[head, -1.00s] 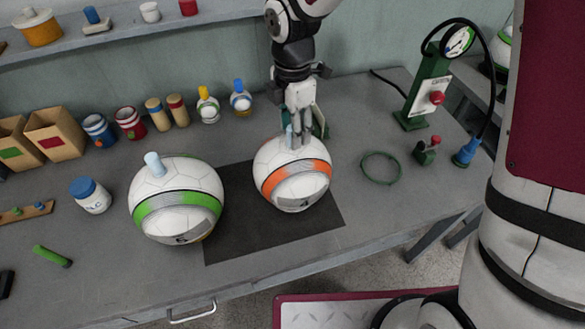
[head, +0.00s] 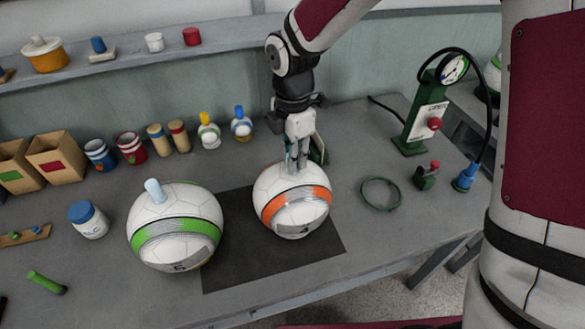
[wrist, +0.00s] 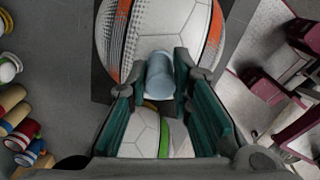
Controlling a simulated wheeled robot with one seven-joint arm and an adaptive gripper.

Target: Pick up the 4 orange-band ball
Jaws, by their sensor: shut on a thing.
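The white ball with the orange band (head: 272,205) and a "4" on its label sits on the dark mat (head: 232,275). It fills the top of the wrist view (wrist: 165,25). A pale blue peg (wrist: 159,76) stands up from its top. My gripper (head: 296,163) points down onto the ball's top. In the wrist view its green-lined fingers (wrist: 161,88) are shut around the peg. The ball still appears to rest on the mat. The fingers mostly hide the peg in the head view.
A green-band ball (head: 175,238) with a pale blue peg stands close on the left. A green ring (head: 381,193) lies to the right, with a green gauge pump (head: 428,115) behind it. Jars and open boxes (head: 57,157) line the back left. The front right of the table is clear.

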